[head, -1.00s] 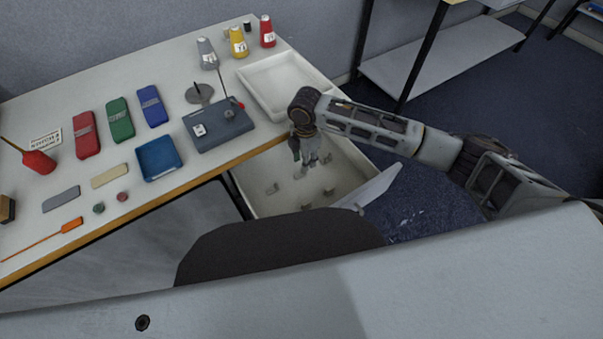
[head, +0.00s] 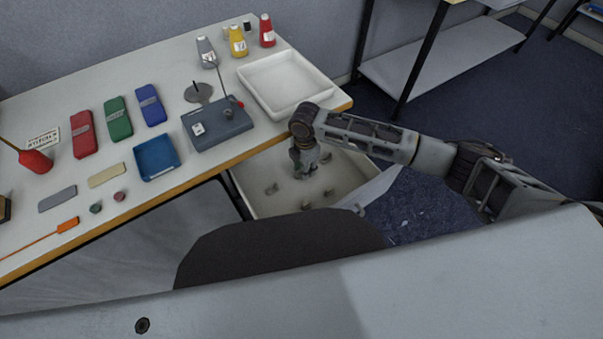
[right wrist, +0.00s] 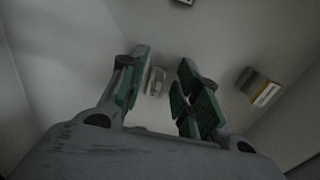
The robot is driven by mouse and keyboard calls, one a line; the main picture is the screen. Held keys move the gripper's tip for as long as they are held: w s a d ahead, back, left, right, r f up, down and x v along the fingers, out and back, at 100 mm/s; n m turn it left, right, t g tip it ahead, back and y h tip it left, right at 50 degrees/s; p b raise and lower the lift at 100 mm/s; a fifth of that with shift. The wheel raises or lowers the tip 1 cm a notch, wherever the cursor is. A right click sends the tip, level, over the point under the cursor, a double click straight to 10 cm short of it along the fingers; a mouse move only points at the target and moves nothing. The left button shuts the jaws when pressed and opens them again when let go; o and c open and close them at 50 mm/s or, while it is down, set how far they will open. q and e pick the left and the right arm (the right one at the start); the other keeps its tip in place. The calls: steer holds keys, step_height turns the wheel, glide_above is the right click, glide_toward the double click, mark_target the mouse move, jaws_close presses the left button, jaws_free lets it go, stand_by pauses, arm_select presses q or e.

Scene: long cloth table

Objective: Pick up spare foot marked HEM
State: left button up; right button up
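Several small grey feet lie spread over the floor of the open drawer (head: 258,206); one foot (head: 271,188) is left of my right gripper (head: 303,174). The gripper points down into the drawer. In the right wrist view my right gripper (right wrist: 168,85) is open, its green-padded fingers on either side of a small pale grey foot (right wrist: 156,81), which sits nearer the left finger. Whether they touch is unclear. Another foot with a pale label (right wrist: 262,90) lies to the right. No marking is legible, so I cannot tell which is HEM. My left gripper is out of view.
The drawer walls are close around my right gripper. The table edge (head: 255,150) is just left of and above it. On the table are a white tray (head: 318,92), a grey-blue box (head: 215,127), a blue tray (head: 150,172) and coloured cases.

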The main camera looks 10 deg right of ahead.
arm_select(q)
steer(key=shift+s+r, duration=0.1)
arm_select(e)
steer(key=shift+f, duration=0.15)
jaws_close()
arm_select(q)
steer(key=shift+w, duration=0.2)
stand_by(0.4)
